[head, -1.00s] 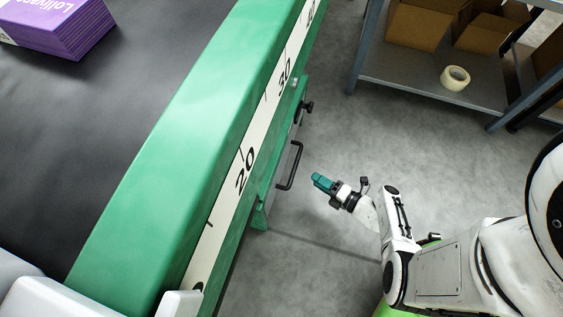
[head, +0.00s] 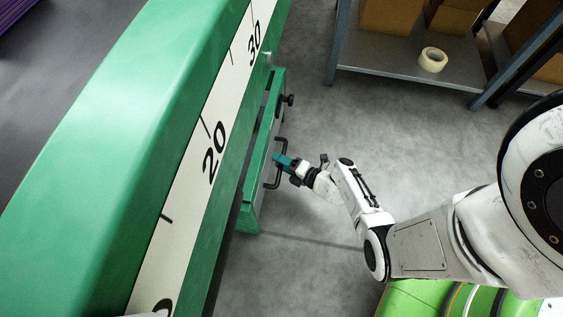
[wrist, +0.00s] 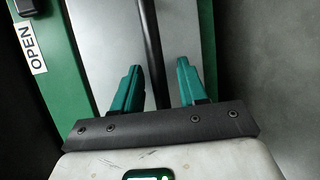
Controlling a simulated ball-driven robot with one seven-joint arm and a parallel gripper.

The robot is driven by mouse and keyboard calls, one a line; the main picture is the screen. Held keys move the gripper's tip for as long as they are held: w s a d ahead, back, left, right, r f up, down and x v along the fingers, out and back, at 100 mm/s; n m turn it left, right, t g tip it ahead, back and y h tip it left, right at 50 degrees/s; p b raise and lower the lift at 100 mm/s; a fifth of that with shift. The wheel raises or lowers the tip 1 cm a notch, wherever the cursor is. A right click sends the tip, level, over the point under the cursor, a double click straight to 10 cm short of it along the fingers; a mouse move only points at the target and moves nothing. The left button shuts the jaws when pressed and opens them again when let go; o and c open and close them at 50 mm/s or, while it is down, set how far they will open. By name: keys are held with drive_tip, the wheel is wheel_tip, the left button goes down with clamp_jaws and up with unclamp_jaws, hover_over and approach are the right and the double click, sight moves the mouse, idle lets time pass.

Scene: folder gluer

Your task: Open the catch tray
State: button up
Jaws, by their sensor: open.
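The catch tray (head: 256,192) is set in the green machine side low down, with a black bar handle (head: 283,166) on its front. In the wrist view the dark handle (wrist: 150,45) runs across a grey front panel (wrist: 104,40) and reaches down between my two teal fingers. My gripper (head: 279,161) is open at the handle, with one finger on each side of the bar (wrist: 160,75). I cannot tell whether either finger touches it. The tray front appears close against the machine.
A white label reading OPEN (wrist: 33,47) is on the green frame, near a black knob (head: 287,99). A scale strip (head: 212,150) runs along the machine edge above. A shelf with boxes and a tape roll (head: 433,60) stands at the back right. Grey floor (head: 330,120) is clear between.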

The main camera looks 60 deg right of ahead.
drive_tip(key=shift+c, duration=0.4)
clamp_jaws()
